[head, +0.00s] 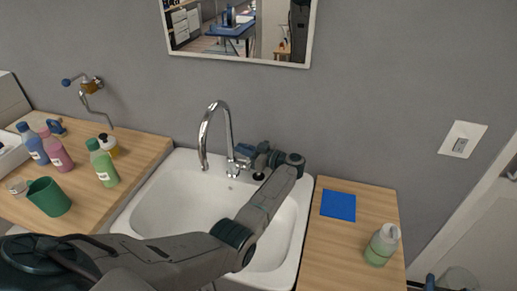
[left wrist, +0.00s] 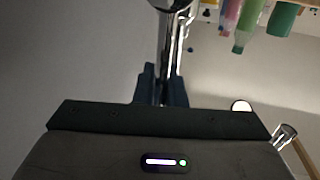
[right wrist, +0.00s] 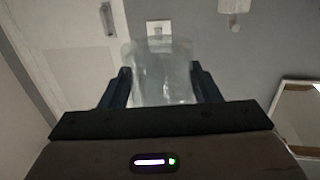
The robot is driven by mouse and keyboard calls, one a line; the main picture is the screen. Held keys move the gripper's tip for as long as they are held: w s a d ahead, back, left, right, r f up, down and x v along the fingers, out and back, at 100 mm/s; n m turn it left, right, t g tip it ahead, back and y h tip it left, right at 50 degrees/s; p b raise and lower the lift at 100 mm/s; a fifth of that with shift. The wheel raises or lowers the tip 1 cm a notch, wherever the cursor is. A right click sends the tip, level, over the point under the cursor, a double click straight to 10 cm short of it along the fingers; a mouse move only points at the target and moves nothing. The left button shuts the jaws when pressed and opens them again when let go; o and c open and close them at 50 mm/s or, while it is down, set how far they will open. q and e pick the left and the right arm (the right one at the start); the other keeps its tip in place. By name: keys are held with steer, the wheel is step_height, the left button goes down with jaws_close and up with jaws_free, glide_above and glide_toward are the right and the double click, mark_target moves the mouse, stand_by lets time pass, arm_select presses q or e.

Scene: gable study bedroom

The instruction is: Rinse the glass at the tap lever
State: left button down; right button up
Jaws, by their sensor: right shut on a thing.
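The chrome tap (head: 230,135) rises behind the white sink (head: 155,205). My left gripper (head: 246,153) is at the base of the tap, beside its lever. In the left wrist view its fingers (left wrist: 162,88) are close together, with chrome of the tap (left wrist: 164,40) showing between and beyond them; whether they touch the lever is hidden. My right gripper (right wrist: 162,85) is shut on a clear glass (right wrist: 162,65). In the head view the glass (head: 459,279) shows faintly at the lower right edge, beside a blue finger, right of the counter and away from the sink.
The left counter (head: 145,150) holds several bottles and a green cup (head: 48,197). The right counter (head: 330,250) has a blue cloth-like square (head: 338,206) and a soap bottle (head: 381,245). My left arm crosses over the sink. A hook-like wall fitting (head: 90,88) is at upper left.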

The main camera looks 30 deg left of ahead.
arm_select(q)
steer(key=shift+s+d+f+n, duration=0.1)
steer(key=shift+s+n, duration=0.2)
steer(key=shift+n, duration=0.2)
arm_select(e)
steer(key=shift+f, duration=0.2)
arm_select(q)
steer(key=shift+s+n, duration=0.2)
steer(key=shift+n, duration=0.1)
steer(key=c, duration=1.5)
jaws_free()
steer(key=shift+d, duration=0.1)
